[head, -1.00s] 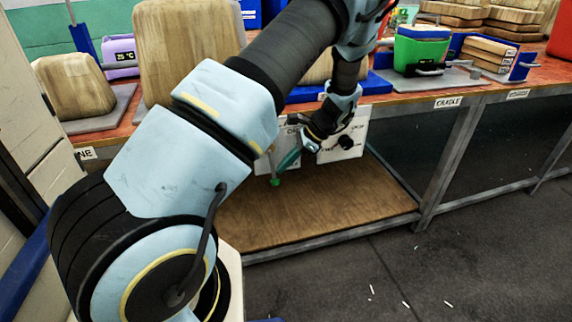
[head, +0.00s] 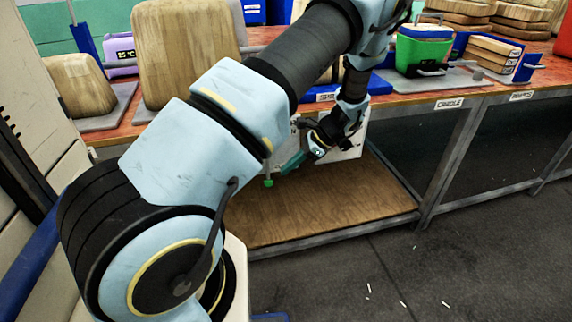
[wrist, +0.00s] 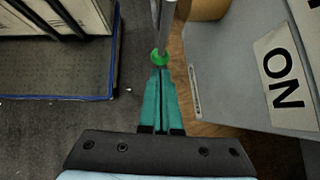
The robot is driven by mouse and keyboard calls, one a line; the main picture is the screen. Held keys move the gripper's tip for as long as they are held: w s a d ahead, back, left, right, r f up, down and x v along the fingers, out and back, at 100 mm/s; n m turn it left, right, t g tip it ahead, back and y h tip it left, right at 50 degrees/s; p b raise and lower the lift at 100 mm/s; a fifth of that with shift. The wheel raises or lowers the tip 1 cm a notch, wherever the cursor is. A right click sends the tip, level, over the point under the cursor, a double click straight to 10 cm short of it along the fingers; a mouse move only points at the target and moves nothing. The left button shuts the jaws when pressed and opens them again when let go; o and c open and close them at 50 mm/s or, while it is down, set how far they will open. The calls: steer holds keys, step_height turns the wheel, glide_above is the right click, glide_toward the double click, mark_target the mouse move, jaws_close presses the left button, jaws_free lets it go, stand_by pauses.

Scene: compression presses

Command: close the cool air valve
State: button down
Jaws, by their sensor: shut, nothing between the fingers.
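A thin metal rod with a bright green end (head: 268,183) hangs below the front of the bench; I take it to be the cool air valve's handle, but cannot read a label for it. In the wrist view the green end (wrist: 160,57) is just ahead of my fingertips, with the grey rod going up from it. My gripper (wrist: 162,72) has teal fingers lying side by side, shut and empty. The head view shows my gripper (head: 281,172) beside the green end; whether they touch, I cannot tell. My arm hides part of the panel behind.
A pale panel (head: 350,146) hangs under the bench edge, close right of my gripper; an "ON" label (wrist: 283,78) shows on it in the wrist view. A wooden lower shelf (head: 330,205) lies beneath. The grey floor (head: 400,270) in front is clear apart from small white scraps.

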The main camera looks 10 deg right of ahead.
steer(key=d+f+b+v, duration=0.1)
steer(key=v, duration=0.9)
steer(key=s+a+r+n+h+p, duration=0.4)
steer(key=s+a+r+n, duration=0.2)
steer(key=a+r+n, duration=0.2)
steer(key=s+a+r+n+t+h+p, duration=0.1)
steer(key=s+a+r+n+h+p, duration=0.3)
steer(key=a+r, duration=0.9)
steer(key=s+a+n+p, duration=0.1)
steer(key=s+a+n, duration=0.1)
steer(key=n, duration=0.3)
steer(key=shift+s+a+r+n+h, duration=0.2)
steer(key=shift+s+r+n+h, duration=0.1)
steer(key=shift+s+h, duration=0.15)
